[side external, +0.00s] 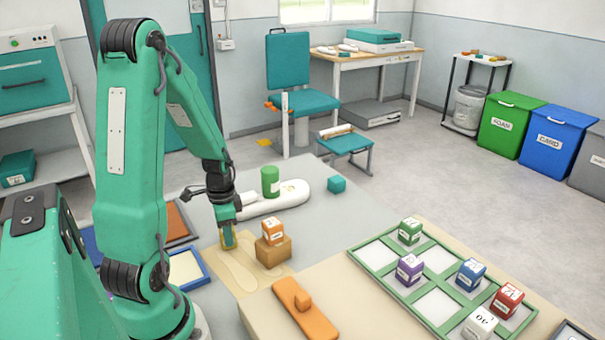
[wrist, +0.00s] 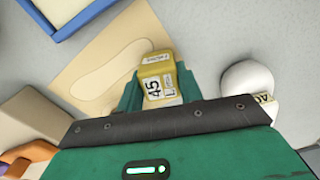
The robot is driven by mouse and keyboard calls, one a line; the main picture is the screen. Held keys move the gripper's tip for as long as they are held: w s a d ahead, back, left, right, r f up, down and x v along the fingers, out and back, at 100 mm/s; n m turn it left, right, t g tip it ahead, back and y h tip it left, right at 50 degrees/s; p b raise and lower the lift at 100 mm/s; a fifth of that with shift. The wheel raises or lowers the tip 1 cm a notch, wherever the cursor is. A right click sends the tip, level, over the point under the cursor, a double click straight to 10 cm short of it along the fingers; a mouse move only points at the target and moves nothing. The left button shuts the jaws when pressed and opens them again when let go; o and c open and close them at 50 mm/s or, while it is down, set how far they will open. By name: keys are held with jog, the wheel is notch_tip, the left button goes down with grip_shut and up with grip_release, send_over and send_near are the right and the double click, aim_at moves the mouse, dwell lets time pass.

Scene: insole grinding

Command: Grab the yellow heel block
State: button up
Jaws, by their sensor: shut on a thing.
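The yellow heel block (wrist: 157,75) shows in the wrist view between my gripper's fingers, with a white label reading 45. My gripper (side external: 229,238) is shut on the block. In the side external view the yellow block (side external: 228,241) is small and partly hidden by the fingers, at the back left part of the tan sheet (side external: 222,281) with an insole outline. The sheet also shows in the wrist view (wrist: 105,50). I cannot tell whether the block touches the sheet.
An orange block (side external: 272,231) sits on a brown block (side external: 273,252) just right of my gripper. A white insole-shaped piece with a green cylinder (side external: 270,181) lies behind. An orange tool (side external: 304,308) lies in front. A green-framed tray (side external: 428,250) holds several coloured blocks at right.

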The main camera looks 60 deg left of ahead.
jog(key=shift+r, duration=4.8)
